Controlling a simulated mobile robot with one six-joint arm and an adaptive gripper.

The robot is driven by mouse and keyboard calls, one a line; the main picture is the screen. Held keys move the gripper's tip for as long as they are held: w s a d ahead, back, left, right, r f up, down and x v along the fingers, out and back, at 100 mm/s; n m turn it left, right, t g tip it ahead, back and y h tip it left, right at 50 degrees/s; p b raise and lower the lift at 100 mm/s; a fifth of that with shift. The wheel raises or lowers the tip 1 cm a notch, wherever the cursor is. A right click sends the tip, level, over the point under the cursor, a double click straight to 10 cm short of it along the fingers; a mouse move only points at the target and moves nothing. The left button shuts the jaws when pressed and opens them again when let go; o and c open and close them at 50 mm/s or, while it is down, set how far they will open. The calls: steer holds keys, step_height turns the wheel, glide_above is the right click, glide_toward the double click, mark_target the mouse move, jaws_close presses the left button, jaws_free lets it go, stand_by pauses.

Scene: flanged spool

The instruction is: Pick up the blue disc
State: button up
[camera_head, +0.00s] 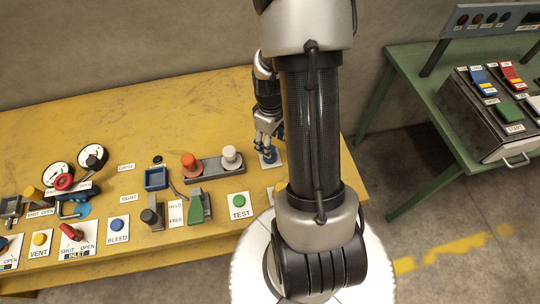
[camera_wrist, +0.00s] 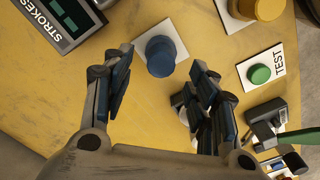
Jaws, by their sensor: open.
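The blue disc (camera_wrist: 161,56) is a short, round blue piece on a square white plate (camera_wrist: 176,41) on the yellow table. In the wrist view it lies beyond and between the two fingertips of my gripper (camera_wrist: 162,80). The fingers are spread apart with nothing between them. In the head view my gripper (camera_head: 266,146) points down over the blue disc (camera_head: 269,157), and the fingers partly hide it. I cannot tell the exact height of the fingertips above the disc.
A green TEST button (camera_wrist: 260,74) and a yellow knob (camera_wrist: 269,8) are to the right in the wrist view. A grey block with orange (camera_head: 190,160) and white (camera_head: 230,154) knobs stands left of my gripper. The table behind is clear.

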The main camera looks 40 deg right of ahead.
step_height(320, 180, down, 5)
steer(key=shift+f+b, duration=0.1)
steer(key=shift+b, duration=1.05)
steer(key=shift+c, duration=0.4)
jaws_close()
